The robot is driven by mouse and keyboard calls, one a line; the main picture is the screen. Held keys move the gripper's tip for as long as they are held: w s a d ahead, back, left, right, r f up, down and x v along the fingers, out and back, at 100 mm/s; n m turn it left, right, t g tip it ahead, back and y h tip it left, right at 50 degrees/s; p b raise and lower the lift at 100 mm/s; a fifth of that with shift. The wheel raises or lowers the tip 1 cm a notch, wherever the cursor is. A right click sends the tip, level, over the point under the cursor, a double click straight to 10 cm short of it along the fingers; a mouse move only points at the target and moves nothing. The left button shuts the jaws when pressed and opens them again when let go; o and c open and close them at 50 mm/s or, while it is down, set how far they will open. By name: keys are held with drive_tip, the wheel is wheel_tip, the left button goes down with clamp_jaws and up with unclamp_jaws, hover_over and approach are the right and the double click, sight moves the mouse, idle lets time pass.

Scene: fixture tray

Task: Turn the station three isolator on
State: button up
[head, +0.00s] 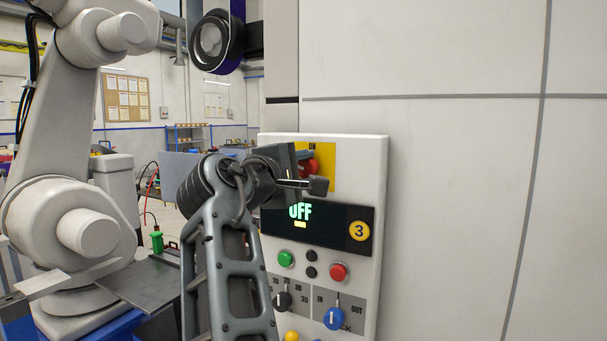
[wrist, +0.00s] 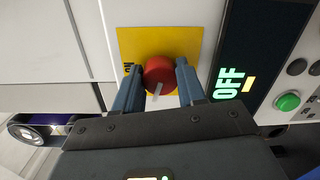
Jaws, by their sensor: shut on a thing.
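The station three isolator is a red rotary knob (wrist: 160,76) on a yellow plate (wrist: 189,38). In the head view the red knob (head: 309,166) is partly hidden behind my gripper (head: 305,185). In the wrist view my gripper (wrist: 158,88) has one finger on each side of the knob and is shut on it. A pale pointer mark shows on the knob's face. The panel's black display (head: 342,229) reads OFF in green and carries a yellow badge with a 3. The display also shows in the wrist view (wrist: 254,50).
Below the display are a green button (head: 286,258), a red button (head: 339,271), black buttons, a black selector (head: 283,300) and a blue knob (head: 334,318). A white robot arm (head: 75,225) stands at left. The white wall (head: 450,200) right of the panel is bare.

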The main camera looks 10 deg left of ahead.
drive_tip(key=m+b, duration=0.1)
drive_tip(key=m, duration=0.1)
drive_tip(key=m+b, duration=0.1)
drive_tip(key=m, duration=0.1)
drive_tip(key=m+b, duration=0.1)
drive_tip(key=m, duration=0.2)
drive_tip(key=shift+f+b, duration=0.35)
drive_tip(key=m+b, duration=0.2)
drive_tip(key=m, duration=0.1)
drive_tip(key=shift+y, duration=0.4)
drive_tip(key=shift+m+b, duration=0.9)
drive_tip(key=shift+m, duration=1)
drive_tip(key=shift+r, duration=0.1)
drive_tip(key=o, duration=1.1)
drive_tip(key=shift+r, duration=0.1)
drive_tip(key=shift+c, duration=0.2)
